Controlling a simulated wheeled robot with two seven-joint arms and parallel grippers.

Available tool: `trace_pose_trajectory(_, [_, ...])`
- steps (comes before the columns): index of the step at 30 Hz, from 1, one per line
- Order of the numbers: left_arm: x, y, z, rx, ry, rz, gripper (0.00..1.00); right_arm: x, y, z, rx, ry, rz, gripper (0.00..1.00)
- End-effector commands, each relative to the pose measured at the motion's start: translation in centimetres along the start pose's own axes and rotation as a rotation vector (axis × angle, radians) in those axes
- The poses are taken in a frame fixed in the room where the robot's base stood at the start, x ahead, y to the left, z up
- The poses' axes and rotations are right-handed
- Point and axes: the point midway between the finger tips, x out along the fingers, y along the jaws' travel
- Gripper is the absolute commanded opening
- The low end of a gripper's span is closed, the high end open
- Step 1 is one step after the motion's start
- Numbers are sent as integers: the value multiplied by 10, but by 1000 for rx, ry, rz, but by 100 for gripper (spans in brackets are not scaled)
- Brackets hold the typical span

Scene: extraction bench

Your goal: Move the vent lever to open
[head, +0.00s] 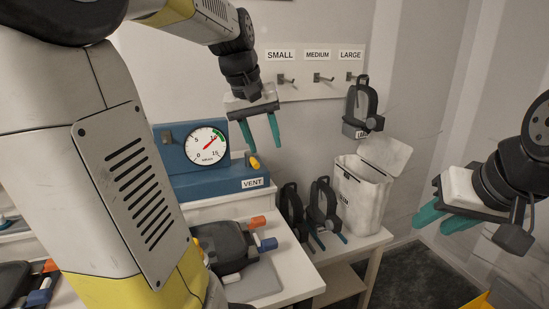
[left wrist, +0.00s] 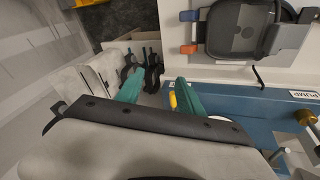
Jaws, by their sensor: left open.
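The vent lever (head: 254,162) has a yellow end and sits at the right end of the blue panel unit (head: 193,184), above the VENT label (head: 252,183). My left gripper (head: 261,149) is open and empty, pointing down around the lever's level in the head view. In the left wrist view the lever's yellow end (left wrist: 173,99) shows close to the inner side of the right finger of my left gripper (left wrist: 157,83). I cannot tell whether they touch. My right gripper (head: 428,228) is at the far right, with its teal fingers apart and empty.
A pressure gauge (head: 207,146) stands on the blue unit. A dark tray-like device (head: 232,245) with orange and blue ends lies in front.

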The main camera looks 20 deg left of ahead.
Motion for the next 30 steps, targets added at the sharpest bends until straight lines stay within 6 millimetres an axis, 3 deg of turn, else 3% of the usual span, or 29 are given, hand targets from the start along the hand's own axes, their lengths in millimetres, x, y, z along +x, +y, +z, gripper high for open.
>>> trace_pose_trajectory(1, [8, -8, -25, -57, -33, -15, 44, 0, 0, 0, 0, 0, 0, 36])
trace_pose_trajectory(3, [17, -18, -53, -128, -70, -32, 44, 0, 0, 0, 0, 0, 0, 36])
trace_pose_trajectory(6, [31, -34, -85, -216, -116, -53, 44, 0, 0, 0, 0, 0, 0, 36])
trace_pose_trajectory(10, [46, -50, -112, -294, -157, -72, 44, 0, 0, 0, 0, 0, 0, 36])
trace_pose_trajectory(16, [58, -60, -124, -338, -180, -82, 44, 0, 0, 0, 0, 0, 0, 36])
trace_pose_trajectory(30, [122, -63, -111, -337, -181, -82, 44, 0, 0, 0, 0, 0, 0, 36])
